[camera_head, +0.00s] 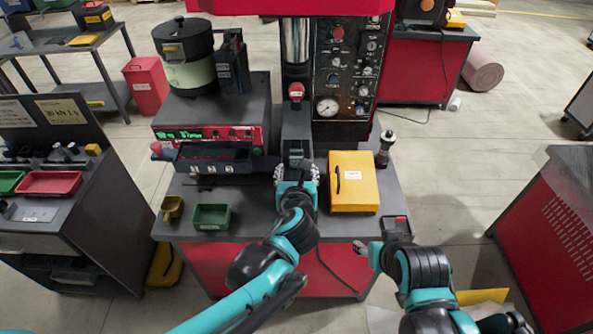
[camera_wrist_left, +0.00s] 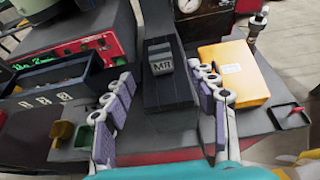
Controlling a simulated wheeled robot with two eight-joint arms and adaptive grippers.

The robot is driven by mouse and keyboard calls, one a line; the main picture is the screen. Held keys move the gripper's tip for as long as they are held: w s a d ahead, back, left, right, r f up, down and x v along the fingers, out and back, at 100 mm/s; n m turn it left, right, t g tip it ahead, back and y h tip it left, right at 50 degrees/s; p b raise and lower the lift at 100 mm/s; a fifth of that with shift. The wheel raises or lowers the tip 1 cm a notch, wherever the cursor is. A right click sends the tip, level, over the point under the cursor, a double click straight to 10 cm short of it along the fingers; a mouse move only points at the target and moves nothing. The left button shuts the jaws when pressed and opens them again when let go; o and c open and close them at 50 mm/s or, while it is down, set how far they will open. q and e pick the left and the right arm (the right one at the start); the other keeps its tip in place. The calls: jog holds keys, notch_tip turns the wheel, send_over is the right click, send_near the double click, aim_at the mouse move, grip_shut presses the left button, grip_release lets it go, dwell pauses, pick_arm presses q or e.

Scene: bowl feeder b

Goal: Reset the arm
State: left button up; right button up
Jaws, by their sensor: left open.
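My left arm reaches in from the lower left in the head view. Its gripper (camera_head: 296,172) is over the bench (camera_head: 250,222), at the dark block (camera_head: 296,148) below the red machine. In the left wrist view the two segmented fingers of the left gripper (camera_wrist_left: 163,80) are spread apart, one on each side of the dark block marked MR (camera_wrist_left: 165,95). Nothing is seen gripped between them; I cannot tell whether they touch the block.
A yellow box (camera_head: 353,183) is close right of the left gripper. A black bin (camera_head: 212,158), a green tray (camera_head: 211,217) and a yellow scoop (camera_head: 172,208) are to its left. The red machine's gauge panel (camera_head: 347,70) rises behind. Open floor lies right of the bench.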

dwell(0.6)
pick_arm(q)
jog(key=s+a+f+n+g+y+b, duration=0.1)
jog(key=s+a+f+n+g, duration=0.2)
jog(key=a+n, duration=0.55)
jog(key=s+a+f+n+g+y+b, duration=0.15)
jog(key=s+a+n, duration=0.4)
jog(key=n, duration=0.55)
jog(key=s+a+f+n+g+h, duration=0.1)
jog(key=s+n, duration=0.3)
jog(key=n, duration=0.4)
jog(key=s+a+f+n+g+h+b, duration=0.1)
jog(key=s+f+n, duration=0.3)
jog(key=n, duration=0.4)
jog(key=shift+s+a, duration=0.7)
jog(key=shift+a, duration=0.2)
jog(key=shift+n+h, duration=0.25)
